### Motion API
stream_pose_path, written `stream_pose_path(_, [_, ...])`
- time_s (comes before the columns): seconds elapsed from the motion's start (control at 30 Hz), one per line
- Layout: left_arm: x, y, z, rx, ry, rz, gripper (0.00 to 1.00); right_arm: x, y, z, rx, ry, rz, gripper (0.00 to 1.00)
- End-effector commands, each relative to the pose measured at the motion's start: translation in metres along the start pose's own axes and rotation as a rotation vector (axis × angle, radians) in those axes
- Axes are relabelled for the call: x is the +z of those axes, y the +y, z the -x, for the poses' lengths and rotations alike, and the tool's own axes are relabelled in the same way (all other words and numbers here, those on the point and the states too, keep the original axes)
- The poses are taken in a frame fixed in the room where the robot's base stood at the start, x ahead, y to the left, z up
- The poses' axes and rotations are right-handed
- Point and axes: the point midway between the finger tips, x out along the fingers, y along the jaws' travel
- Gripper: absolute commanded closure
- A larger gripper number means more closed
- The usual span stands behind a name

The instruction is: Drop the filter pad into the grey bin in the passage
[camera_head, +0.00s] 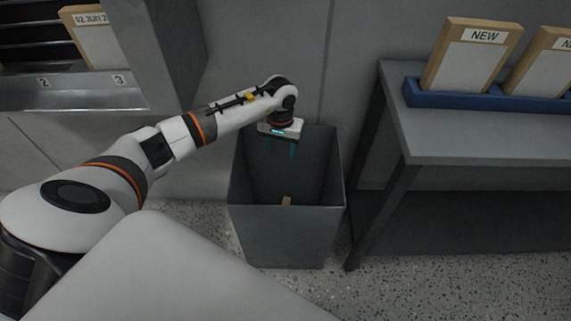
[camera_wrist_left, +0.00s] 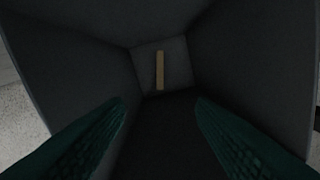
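The grey bin (camera_head: 285,235) stands on the floor against the wall, open at the top. It fills most of the left wrist view, seen from above (camera_wrist_left: 70,60). A narrow tan piece, which looks like the filter pad (camera_head: 286,201) seen edge-on, is inside the bin. In the left wrist view the tan piece (camera_wrist_left: 159,70) is low in the bin, apart from the fingers. My left gripper (camera_head: 281,150) points down over the bin's opening. Its green fingers are spread wide with nothing between them (camera_wrist_left: 160,125). My right gripper is not in view.
A grey table (camera_head: 470,138) stands right of the bin, with a blue rack (camera_head: 430,98) holding tan-framed pads, one labelled NEW (camera_head: 472,60). A slotted metal cabinet (camera_head: 75,95) is at left, with a dated pad (camera_head: 93,40). Speckled floor (camera_head: 430,285) is clear in front.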

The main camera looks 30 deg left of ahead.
Motion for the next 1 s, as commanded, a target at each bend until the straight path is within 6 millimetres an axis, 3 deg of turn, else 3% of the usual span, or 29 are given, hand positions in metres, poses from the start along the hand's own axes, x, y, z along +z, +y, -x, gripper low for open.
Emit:
stream_pose_path(0.23, [0.001, 0.000, 0.009, 0.000, -0.003, -0.001, 0.49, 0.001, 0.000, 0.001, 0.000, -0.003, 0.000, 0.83])
stream_pose_path(0.63, [0.001, 0.000, 0.069, 0.000, -0.003, 0.000, 0.49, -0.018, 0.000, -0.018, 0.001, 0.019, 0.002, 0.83])
stream_pose_path(1.0, [0.000, 0.000, 0.075, 0.000, 0.001, 0.000, 0.49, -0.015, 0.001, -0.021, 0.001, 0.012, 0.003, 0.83])
